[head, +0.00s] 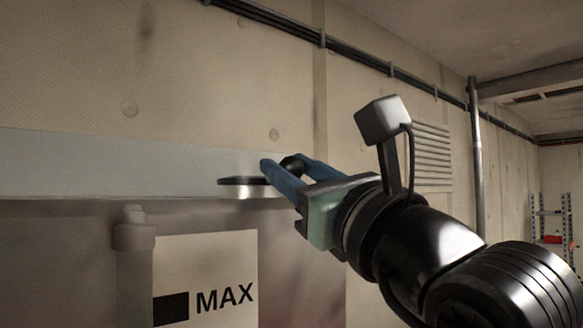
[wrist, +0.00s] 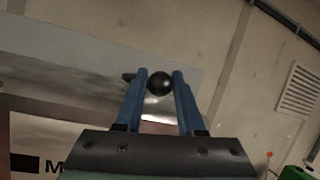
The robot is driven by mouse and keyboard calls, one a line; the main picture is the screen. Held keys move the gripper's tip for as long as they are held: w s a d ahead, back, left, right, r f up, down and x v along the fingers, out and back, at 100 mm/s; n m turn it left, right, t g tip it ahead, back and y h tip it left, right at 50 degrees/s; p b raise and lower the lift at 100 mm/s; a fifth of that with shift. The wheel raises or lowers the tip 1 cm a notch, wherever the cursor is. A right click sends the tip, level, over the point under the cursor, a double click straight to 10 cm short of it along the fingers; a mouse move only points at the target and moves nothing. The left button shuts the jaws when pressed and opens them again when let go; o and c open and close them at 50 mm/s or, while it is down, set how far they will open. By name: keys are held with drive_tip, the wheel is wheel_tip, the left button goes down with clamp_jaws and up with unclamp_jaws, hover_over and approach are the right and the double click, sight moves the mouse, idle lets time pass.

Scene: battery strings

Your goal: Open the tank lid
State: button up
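The tank lid (head: 243,187) is a flat dark disc with a metallic rim on top of the tank (head: 300,290), and it looks closed. A black ball knob (wrist: 159,83) sits between my two blue fingers in the wrist view. It also shows, partly hidden by the near finger, in the head view (head: 291,162). My gripper (head: 284,167) comes from the right at lid height, with its fingers apart on either side of the knob.
The tank's front carries a white label with "MAX" (head: 224,297). A pale pipe with a cap (head: 133,230) stands at its left. Behind are a wall with a louvred vent (head: 432,157) and a vertical pipe (head: 476,160). A shelf rack (head: 552,225) stands far right.

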clamp_jaws()
idle(1.1)
